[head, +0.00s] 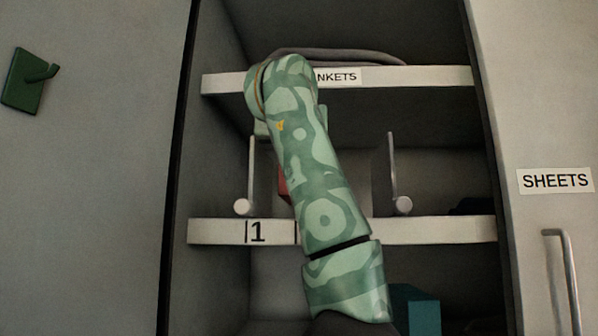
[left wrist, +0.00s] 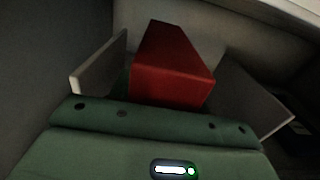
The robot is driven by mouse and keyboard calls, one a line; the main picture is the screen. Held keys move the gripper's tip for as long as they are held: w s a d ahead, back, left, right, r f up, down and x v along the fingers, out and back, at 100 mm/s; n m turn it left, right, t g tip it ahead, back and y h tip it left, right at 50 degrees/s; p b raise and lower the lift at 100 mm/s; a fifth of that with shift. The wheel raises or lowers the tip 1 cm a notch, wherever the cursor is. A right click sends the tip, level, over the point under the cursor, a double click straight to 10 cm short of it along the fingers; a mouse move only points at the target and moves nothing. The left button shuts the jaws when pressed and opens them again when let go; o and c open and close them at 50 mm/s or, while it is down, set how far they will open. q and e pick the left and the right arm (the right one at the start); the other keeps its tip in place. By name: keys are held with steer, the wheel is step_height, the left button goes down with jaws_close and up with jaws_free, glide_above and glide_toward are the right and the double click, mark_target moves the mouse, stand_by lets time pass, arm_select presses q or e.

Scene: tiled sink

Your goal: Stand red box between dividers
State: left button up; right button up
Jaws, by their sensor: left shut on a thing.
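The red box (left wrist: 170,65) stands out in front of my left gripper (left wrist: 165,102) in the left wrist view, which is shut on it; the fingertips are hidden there. A pale plate shows on each side of the box, left (left wrist: 98,65) and right (left wrist: 255,98); they appear to be the dividers. In the head view, the left divider (head: 251,172) and right divider (head: 391,165) stand upright on the lower shelf. Only a sliver of the red box (head: 283,184) shows between them, behind my left arm, which hides the gripper. Whether the box touches the shelf is hidden. My right gripper is out of view.
The lower shelf edge (head: 440,231) bears a "1" label. An upper shelf (head: 430,77) labelled "NKETS" holds a folded grey cloth (head: 350,56) close above my arm. A teal box (head: 415,310) sits below. Cabinet walls close in both sides; a "SHEETS" door (head: 540,90) is right.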

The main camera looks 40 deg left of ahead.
arm_select(q)
steer(key=w+a+f+b, duration=0.1)
steer(key=w+f, duration=0.1)
steer(key=w+a+f+b, duration=0.1)
steer(key=w+a, duration=0.1)
steer(key=shift+f, duration=0.35)
steer(key=shift+r, duration=0.1)
steer(key=shift+s+a+r, duration=0.1)
steer(key=shift+s, duration=0.15)
steer(key=o, duration=1.3)
steer(key=shift+w+f, duration=0.15)
steer(key=shift+f, duration=0.05)
steer(key=shift+r, duration=0.15)
steer(key=shift+s+d, duration=0.2)
steer(key=shift+s, duration=0.05)
steer(key=v, duration=1.1)
steer(key=shift+s+d+p, duration=0.15)
steer(key=shift+s+p, duration=0.1)
steer(key=shift+p, duration=0.05)
